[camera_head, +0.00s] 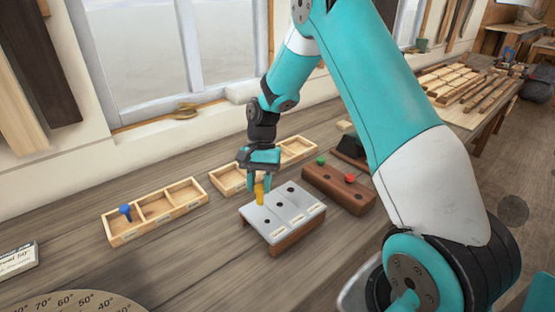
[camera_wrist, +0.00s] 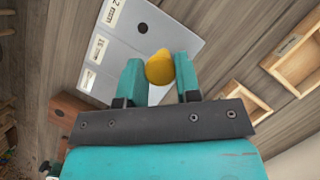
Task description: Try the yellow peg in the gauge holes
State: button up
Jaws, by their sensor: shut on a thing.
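The yellow peg (camera_head: 260,194) is held between the fingers of my gripper (camera_head: 259,180), over the left part of the gauge block (camera_head: 287,222). The gauge block has a grey sloped top with dark holes and white labels, on a brown wooden base. In the wrist view the rounded yellow peg (camera_wrist: 160,68) sits between the two teal fingertips (camera_wrist: 158,80), with the grey gauge plate (camera_wrist: 150,25) behind it. One dark hole shows just above the peg there. I cannot tell whether the peg's lower end is in a hole or above the plate.
A divided wooden tray (camera_head: 155,228) at left holds a blue peg (camera_head: 126,212). A second divided tray (camera_head: 228,180) lies behind my gripper. A reddish-brown block (camera_head: 338,190) right of the gauge holds a green peg (camera_head: 321,161) and a red peg (camera_head: 350,179).

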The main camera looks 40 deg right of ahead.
jog(key=s+d+f+m+t+y, duration=0.1)
jog(key=d+m+t, duration=0.3)
jog(key=m, duration=0.8)
jog(key=shift+s+d+f, duration=0.25)
jog(key=shift+s+d, duration=0.15)
jog(key=shift+d, duration=0.45)
jog(key=shift+a, duration=0.1)
jog(key=shift+f, duration=0.65)
dwell(0.4)
jog(key=shift+r, duration=0.1)
notch_tip(320, 180, up, 3)
jog(key=p, duration=0.3)
jog(key=shift+r, duration=0.1)
dwell(0.4)
